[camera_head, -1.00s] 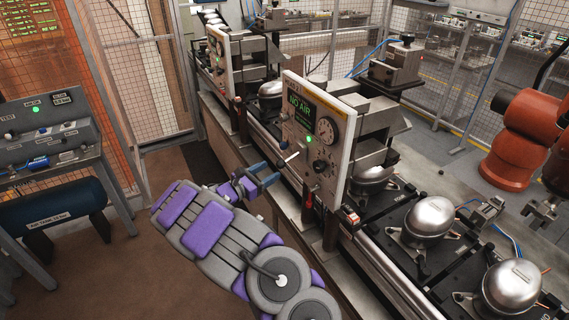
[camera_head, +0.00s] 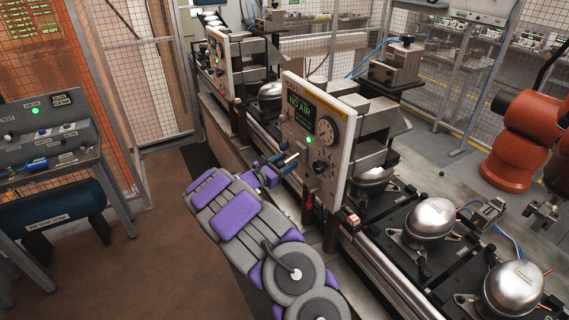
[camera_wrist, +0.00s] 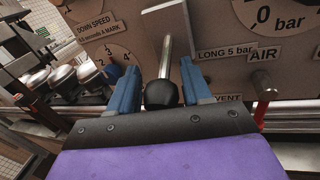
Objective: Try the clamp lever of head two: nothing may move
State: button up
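The near head's panel (camera_head: 318,135) has a lit screen reading NO AIR, a green lamp and dials. Its head number is too small to read surely. A lever (camera_wrist: 166,55) with a bright rod and black ball knob (camera_wrist: 161,93) comes out of the panel. My gripper (camera_wrist: 160,72) has its two blue fingers either side of the lever, with the knob near the palm. Gaps show between the fingertips and the rod; whether a finger touches the knob I cannot tell. In the head view my gripper (camera_head: 277,168) is at the panel's lower left, partly hiding the lever.
The panel's gauge (camera_wrist: 285,15) reads 0 bar. A red-handled valve (camera_wrist: 264,100) stands right of the lever, by AIR and VENT labels. Silver compressors (camera_head: 430,218) sit on pallets along the line. An orange robot arm (camera_head: 520,140) stands at right.

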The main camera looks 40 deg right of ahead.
grip_shut()
jog(key=shift+r, duration=0.15)
dwell(0.4)
jog(key=shift+a+r+y+p, duration=0.15)
jog(key=shift+r+y+p, duration=0.4)
jog(key=shift+p, duration=0.5)
jog(key=r+y+p, duration=0.1)
jog(key=p, duration=0.1)
jog(key=m+y+p, duration=0.1)
jog(key=y+p, duration=0.1)
jog(key=p, duration=0.1)
jog(key=shift+a+r, duration=0.1)
jog(key=shift+r, duration=0.3)
jog(key=r+y+p, duration=0.1)
jog(key=y+p, duration=0.1)
jog(key=p, duration=0.2)
jog(key=y+p, duration=0.2)
jog(key=p, duration=0.2)
jog(key=shift+r+m+t+p, duration=0.3)
jog(key=shift+r, duration=0.05)
jog(key=shift+d+y+p, duration=0.2)
jog(key=shift+y+p, duration=0.25)
